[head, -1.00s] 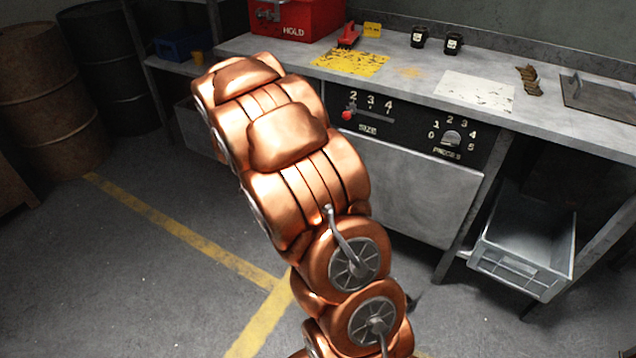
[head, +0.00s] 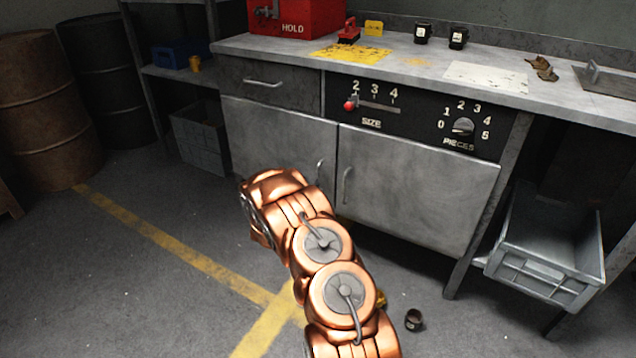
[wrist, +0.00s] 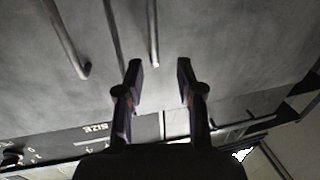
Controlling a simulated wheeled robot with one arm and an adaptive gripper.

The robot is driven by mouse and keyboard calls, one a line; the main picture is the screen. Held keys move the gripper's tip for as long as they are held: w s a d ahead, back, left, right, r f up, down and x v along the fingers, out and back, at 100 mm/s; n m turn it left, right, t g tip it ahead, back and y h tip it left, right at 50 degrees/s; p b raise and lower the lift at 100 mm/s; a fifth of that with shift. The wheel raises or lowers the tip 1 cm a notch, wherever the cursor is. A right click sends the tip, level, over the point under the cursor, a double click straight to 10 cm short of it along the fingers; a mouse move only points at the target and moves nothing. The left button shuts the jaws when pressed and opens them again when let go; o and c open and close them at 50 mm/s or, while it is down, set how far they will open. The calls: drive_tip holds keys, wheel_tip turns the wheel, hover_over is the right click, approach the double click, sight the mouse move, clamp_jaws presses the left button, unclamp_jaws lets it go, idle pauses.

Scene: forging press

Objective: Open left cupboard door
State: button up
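The grey left cupboard door (head: 265,140) is shut, below a drawer. Its upright bar handle (head: 320,172) is by its right edge, partly behind my copper arm. The right door (head: 415,190) is also shut, with its own handle (head: 346,186). My gripper is hidden behind my arm in the head view. In the wrist view, which is turned upside down, my gripper (wrist: 158,70) is open and empty. The left door's handle (wrist: 152,35) lines up with the gap between the fingers. I cannot tell whether the tips reach around it. The right handle (wrist: 68,40) is further left.
A black control panel (head: 415,115) sits above the right door, under the worktop (head: 415,75). A drawer (head: 275,85) is above the left door. A grey crate (head: 545,250) stands at the right. Barrels (head: 45,110) stand far left. A small dark cup (head: 414,320) lies on the floor.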

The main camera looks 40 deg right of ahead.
sight(318, 175)
drive_tip(key=shift+s+f+b+x, duration=0.1)
drive_tip(key=shift+b+x, duration=0.25)
drive_tip(key=shift+x, duration=0.95)
drive_tip(key=shift+s+f+b+x, duration=0.15)
drive_tip(key=shift+b+x, duration=0.25)
drive_tip(key=shift+x, duration=0.95)
drive_tip(key=shift+s+f+b+x, duration=0.1)
drive_tip(key=shift+b+x, duration=0.25)
drive_tip(key=shift+x, duration=0.95)
drive_tip(key=shift+d, duration=0.2)
clamp_jaws()
